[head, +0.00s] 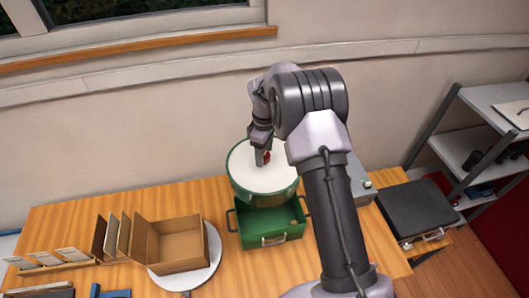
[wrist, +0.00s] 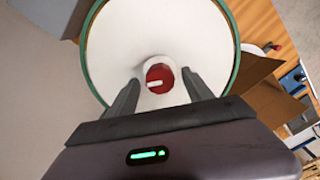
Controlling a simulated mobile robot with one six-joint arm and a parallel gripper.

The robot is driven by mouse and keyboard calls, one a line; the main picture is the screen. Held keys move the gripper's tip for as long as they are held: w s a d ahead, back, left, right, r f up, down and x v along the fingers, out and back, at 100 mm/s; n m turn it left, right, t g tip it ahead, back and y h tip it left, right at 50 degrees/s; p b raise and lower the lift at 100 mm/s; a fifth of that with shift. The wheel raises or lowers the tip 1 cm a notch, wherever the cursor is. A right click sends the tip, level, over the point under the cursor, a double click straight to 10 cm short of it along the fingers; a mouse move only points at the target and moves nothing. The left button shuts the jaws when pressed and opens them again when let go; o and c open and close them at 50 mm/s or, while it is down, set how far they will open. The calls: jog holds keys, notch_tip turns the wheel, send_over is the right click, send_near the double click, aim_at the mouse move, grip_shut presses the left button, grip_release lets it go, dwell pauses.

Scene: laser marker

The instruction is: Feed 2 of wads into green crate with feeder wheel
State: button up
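The feeder wheel (head: 247,176) is a round white disc with a green rim, standing over the back of the green crate. It also fills the upper middle of the wrist view (wrist: 205,50). At its centre is a red knob (wrist: 160,78) with a white mark. My gripper (wrist: 155,92) is open, its two fingers on either side of the red knob with gaps visible; I cannot tell whether they touch it. No wads can be made out.
An open cardboard box (head: 178,268) stands on a round white plate (head: 207,273) to the left, beside upright brown panels (head: 112,235). A dark case (head: 415,208) lies at the right, near grey shelves (head: 480,140). My arm hides part of the table.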

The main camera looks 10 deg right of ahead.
notch_tip(320, 180, up, 18)
jog(key=shift+f, duration=0.25)
jog(key=shift+f, duration=0.1)
dwell(0.4)
